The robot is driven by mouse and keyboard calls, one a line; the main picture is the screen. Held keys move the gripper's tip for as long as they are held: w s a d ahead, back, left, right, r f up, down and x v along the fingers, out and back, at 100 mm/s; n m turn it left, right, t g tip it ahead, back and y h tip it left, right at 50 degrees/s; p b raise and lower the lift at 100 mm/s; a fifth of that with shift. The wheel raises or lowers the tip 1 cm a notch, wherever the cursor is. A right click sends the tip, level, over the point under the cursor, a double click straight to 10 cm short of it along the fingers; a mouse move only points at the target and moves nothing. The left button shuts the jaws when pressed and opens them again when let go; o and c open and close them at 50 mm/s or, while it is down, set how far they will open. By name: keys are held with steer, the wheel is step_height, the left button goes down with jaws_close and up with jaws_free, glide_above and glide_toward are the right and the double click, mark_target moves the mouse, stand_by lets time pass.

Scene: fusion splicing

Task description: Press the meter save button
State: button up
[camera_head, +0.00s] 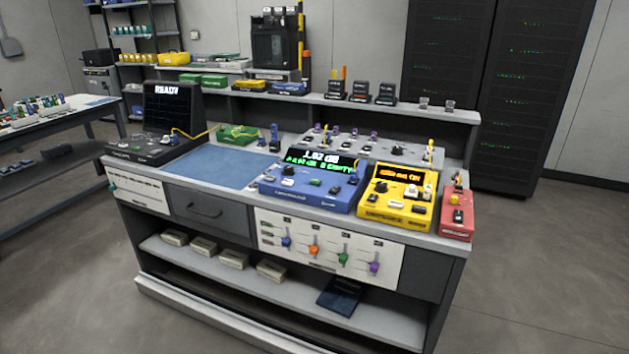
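A blue instrument (309,187) with a lit display reading about "1.82 dB" in white and a green line below stands on the workbench, right of the blue mat. It looks like the meter. Its sloped face carries a dark knob and several small buttons (335,190). Their labels are too small to read, so I cannot tell which is the save button. A yellow instrument (395,196) with an orange display stands just to its right. My gripper is not in view.
A red box (458,212) sits at the bench's right end. A dark device showing "READY" (168,115) stands at the left end. A blue mat (222,166) lies clear between. A raised shelf runs behind. The floor in front and right is open.

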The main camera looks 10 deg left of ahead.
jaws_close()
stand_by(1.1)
